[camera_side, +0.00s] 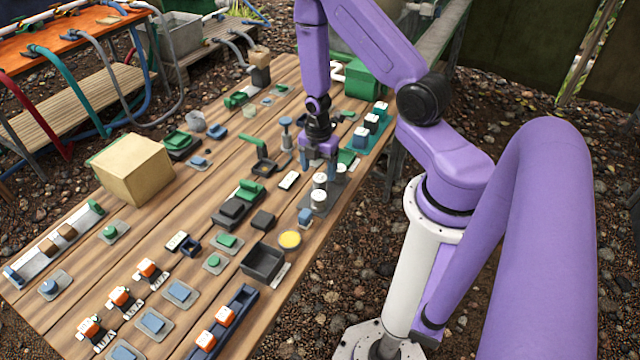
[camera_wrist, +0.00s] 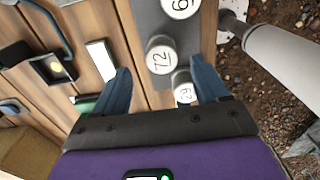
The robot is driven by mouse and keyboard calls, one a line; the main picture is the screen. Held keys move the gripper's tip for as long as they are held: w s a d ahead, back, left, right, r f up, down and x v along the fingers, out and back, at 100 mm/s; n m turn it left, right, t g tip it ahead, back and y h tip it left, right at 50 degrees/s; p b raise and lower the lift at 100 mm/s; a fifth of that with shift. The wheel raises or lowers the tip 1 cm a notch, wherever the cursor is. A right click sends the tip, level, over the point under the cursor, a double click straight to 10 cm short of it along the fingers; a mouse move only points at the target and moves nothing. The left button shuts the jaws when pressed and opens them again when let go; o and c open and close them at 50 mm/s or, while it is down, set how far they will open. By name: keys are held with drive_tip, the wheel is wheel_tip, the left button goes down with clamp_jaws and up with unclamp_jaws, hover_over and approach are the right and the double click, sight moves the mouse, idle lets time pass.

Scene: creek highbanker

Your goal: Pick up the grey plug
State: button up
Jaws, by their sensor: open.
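My gripper (camera_side: 319,160) hangs low over the right part of the wooden table, jaws open and pointing down. In the wrist view its two blue fingers (camera_wrist: 160,68) stand either side of a grey plate (camera_wrist: 158,22). Light grey-white round plugs with printed numbers stand on this plate. The one marked 72 (camera_wrist: 161,58) is between the fingertips, and one marked 29 (camera_wrist: 183,87) is nearer the palm. Another numbered one (camera_wrist: 180,6) is cut by the top edge. Two pale plugs (camera_side: 320,181) show beside the gripper in the side view. I cannot tell which is the grey plug.
A cardboard-coloured box (camera_side: 133,168) stands at the table's left. Many small green, blue and orange parts crowd the table. A green box (camera_side: 362,78) is behind.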

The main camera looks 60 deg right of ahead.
sight(319, 178)
drive_tip(key=shift+s+f, duration=0.15)
drive_tip(key=shift+f, duration=2.5)
drive_tip(key=shift+c, duration=0.3)
drive_tip(key=c, duration=1.1)
